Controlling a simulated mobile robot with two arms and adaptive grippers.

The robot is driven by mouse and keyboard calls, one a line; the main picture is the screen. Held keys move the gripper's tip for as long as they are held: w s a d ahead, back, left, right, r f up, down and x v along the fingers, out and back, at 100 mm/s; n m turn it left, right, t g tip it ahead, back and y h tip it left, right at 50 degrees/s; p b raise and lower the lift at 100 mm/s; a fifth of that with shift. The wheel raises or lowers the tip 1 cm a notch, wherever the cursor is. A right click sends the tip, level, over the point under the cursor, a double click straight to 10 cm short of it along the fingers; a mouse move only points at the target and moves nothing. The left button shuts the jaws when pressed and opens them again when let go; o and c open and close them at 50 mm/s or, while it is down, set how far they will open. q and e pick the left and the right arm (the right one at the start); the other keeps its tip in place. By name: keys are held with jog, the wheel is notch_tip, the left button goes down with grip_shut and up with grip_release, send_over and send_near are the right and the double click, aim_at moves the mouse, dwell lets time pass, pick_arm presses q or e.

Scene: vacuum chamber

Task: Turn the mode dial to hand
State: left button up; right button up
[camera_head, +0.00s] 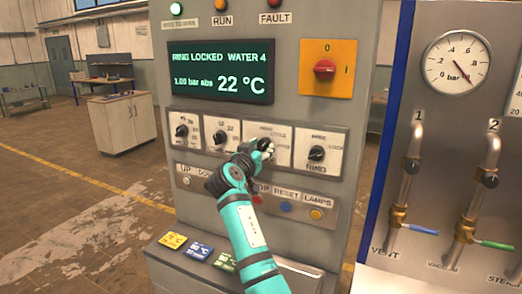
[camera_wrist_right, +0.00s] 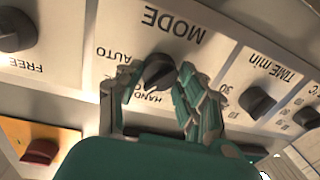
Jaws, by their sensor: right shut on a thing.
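The mode dial (camera_wrist_right: 158,72) is a dark knob on a pale plate marked MODE, AUTO and HAND, seen upside down in the right wrist view. My right gripper (camera_wrist_right: 148,84) is shut on the knob, with a finger on either side of it. In the head view my right gripper (camera_head: 261,149) covers most of the dial at the third plate of the row. My left gripper is not in view.
Other dark knobs flank it, including the right-hand knob (camera_head: 317,153) and the time knob (camera_wrist_right: 257,102). Push buttons (camera_head: 285,207) sit below, and a red switch on an orange plate (camera_head: 326,68) above. Pipes with valves (camera_head: 410,165) stand at right.

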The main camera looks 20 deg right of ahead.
jog(key=n, duration=0.3)
jog(key=shift+r, duration=0.2)
jog(key=shift+r+n+g+p, duration=0.1)
jog(key=shift+n+g+p, duration=0.3)
jog(key=shift+n, duration=1.5)
jog(key=o, duration=1.2)
jog(key=shift+c, duration=0.2)
jog(key=v, duration=1.2)
jog(key=shift+f, duration=0.25)
